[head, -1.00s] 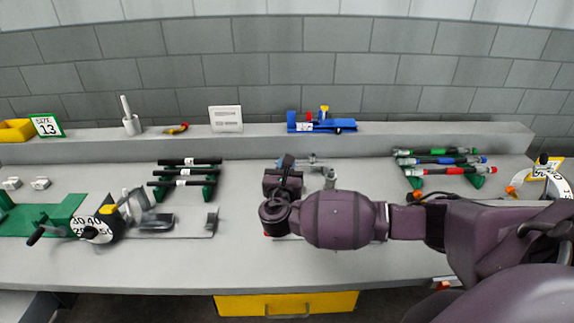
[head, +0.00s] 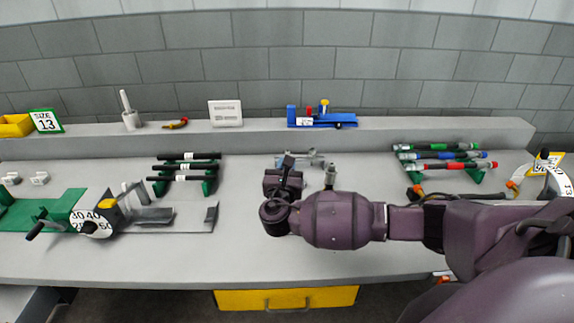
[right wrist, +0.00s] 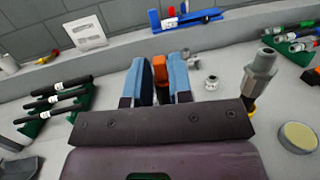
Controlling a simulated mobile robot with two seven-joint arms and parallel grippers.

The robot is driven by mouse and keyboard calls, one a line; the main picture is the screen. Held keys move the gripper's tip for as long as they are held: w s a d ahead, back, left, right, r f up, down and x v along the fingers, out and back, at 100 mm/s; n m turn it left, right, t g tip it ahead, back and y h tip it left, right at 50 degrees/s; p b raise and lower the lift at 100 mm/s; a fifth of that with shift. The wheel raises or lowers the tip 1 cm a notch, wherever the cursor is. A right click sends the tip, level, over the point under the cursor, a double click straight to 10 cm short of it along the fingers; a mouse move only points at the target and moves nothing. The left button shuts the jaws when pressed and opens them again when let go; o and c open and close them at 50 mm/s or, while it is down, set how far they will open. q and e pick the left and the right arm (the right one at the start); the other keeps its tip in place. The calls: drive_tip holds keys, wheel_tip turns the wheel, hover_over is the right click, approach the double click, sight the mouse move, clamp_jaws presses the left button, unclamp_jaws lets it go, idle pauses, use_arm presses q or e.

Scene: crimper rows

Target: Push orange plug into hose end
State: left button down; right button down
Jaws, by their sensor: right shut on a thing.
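My right gripper (right wrist: 160,82) is shut on the orange plug (right wrist: 160,68), which stands between its two blue fingers in the right wrist view. In the head view my right gripper (head: 287,168) is over the middle of the bench, and the plug cannot be made out there. Black hoses (head: 190,168) with white labels lie on a green rack to the left; they also show in the right wrist view (right wrist: 52,98). Hoses with green, blue and red bands (head: 440,155) lie on a rack to the right. No hose end touches the plug. My left gripper is out of view.
A grey upright fitting (right wrist: 262,65) stands right of my gripper, near a small metal ring (right wrist: 212,82) and a round yellowish disc (right wrist: 298,138). A crank device with a dial (head: 95,222) is at left. A blue tool (head: 320,118) sits on the back ledge.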

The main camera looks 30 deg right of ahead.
drive_tip(key=shift+f, duration=0.2)
drive_tip(key=c, duration=0.9)
unclamp_jaws()
drive_tip(key=shift+c, duration=0.2)
drive_tip(key=v, duration=1)
drive_tip(key=shift+s+a+b, duration=0.3)
